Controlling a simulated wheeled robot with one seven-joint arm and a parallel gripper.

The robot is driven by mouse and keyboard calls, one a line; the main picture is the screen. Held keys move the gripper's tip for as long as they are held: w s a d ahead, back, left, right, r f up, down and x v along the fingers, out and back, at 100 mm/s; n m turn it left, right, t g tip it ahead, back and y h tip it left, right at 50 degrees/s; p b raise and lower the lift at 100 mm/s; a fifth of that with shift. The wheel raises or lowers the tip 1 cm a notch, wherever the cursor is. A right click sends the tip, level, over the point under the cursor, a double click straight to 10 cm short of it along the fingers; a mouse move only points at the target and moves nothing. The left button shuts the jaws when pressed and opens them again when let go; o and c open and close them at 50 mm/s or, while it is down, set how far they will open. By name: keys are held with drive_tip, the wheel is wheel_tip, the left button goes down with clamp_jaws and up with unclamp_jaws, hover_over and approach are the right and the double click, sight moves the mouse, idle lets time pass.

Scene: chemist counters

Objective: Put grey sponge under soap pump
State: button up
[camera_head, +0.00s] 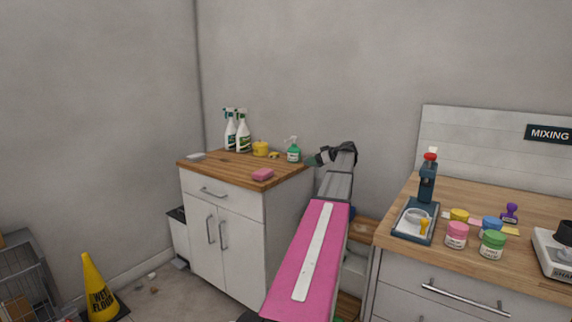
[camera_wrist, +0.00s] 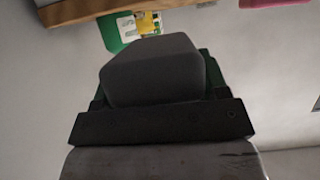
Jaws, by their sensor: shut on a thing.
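My gripper (camera_head: 318,157) is just right of the cabinet's wooden top in the head view. In the wrist view it is shut on a grey block (camera_wrist: 152,70), which looks like the grey sponge. In the head view this block is small and hard to make out. A green bottle with a pale pump-like head (camera_head: 293,153), likely the soap pump, stands upright at the right back of the wooden top, left of my gripper. A green thing with a yellow and white label (camera_wrist: 116,34) shows beyond the block in the wrist view and may be this bottle.
The wooden top (camera_head: 231,165) also bears two white spray bottles (camera_head: 243,134), a yellow pot (camera_head: 260,149), a pink sponge (camera_head: 262,174) and a pale flat block (camera_head: 195,156). Its middle front is clear. A mixing counter (camera_head: 385,228) with jars stands at right.

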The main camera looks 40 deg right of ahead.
hover_over(285, 166)
drive_tip(key=shift+s+d, duration=0.1)
drive_tip(key=shift+d, duration=0.2)
drive_tip(key=shift+w+a+f, duration=0.1)
drive_tip(key=shift+w+f, duration=0.05)
drive_tip(key=shift+f, duration=0.75)
drive_tip(key=shift+w+a+f, duration=0.1)
drive_tip(key=shift+w+f, duration=0.05)
drive_tip(key=shift+f, duration=0.7)
drive_tip(key=shift+f, duration=0.1)
drive_tip(key=o, duration=0.6)
drive_tip(key=shift+d, duration=0.1)
drive_tip(key=v, duration=1.2)
